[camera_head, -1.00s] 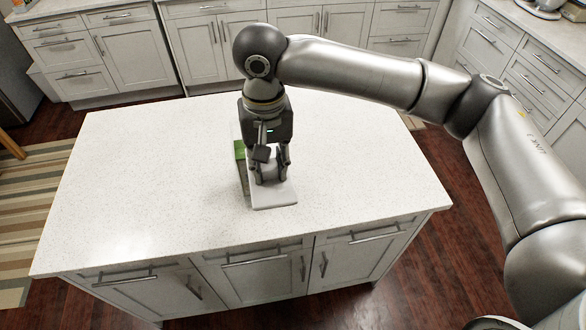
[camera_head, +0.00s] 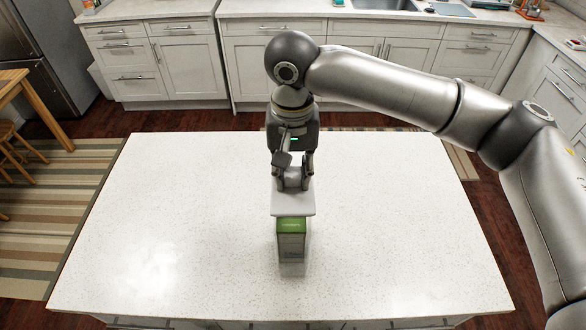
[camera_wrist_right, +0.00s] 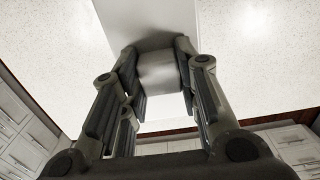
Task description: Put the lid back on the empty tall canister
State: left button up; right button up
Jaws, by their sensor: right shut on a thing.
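The tall canister (camera_head: 291,246) stands upright on the white island top in the head view, with a green area near its top. My right gripper (camera_head: 293,183) is shut on the lid's knob, with the plate flat below the fingers. The lid appears just above and behind the canister's upper end; I cannot tell whether they touch. The right wrist view shows the knob (camera_wrist_right: 160,73) between both fingers and part of the lid's plate (camera_wrist_right: 140,20). The lid hides the canister's mouth. My left gripper is out of view.
The island top (camera_head: 410,235) is clear around the canister on both sides. Cabinets (camera_head: 170,65) line the back wall, and a wooden table (camera_head: 20,100) stands at the far left.

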aim_at(293, 185)
jog(key=shift+s, duration=0.15)
jog(key=s+f+b, duration=0.1)
jog(key=b, duration=0.2)
jog(key=shift+s+f, duration=0.1)
jog(key=shift+f, duration=0.3)
jog(key=shift+w+f+b, duration=0.35)
jog(key=shift+f+b, duration=0.35)
jog(key=shift+b, duration=0.2)
jog(key=shift+s+f, duration=0.1)
jog(key=shift+f, duration=0.85)
pick_arm(q)
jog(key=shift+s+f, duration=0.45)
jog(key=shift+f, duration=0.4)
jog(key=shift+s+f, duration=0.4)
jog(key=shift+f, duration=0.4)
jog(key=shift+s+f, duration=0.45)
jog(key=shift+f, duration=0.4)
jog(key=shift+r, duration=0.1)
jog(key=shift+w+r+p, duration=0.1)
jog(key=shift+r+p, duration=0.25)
jog(key=shift+p, duration=0.1)
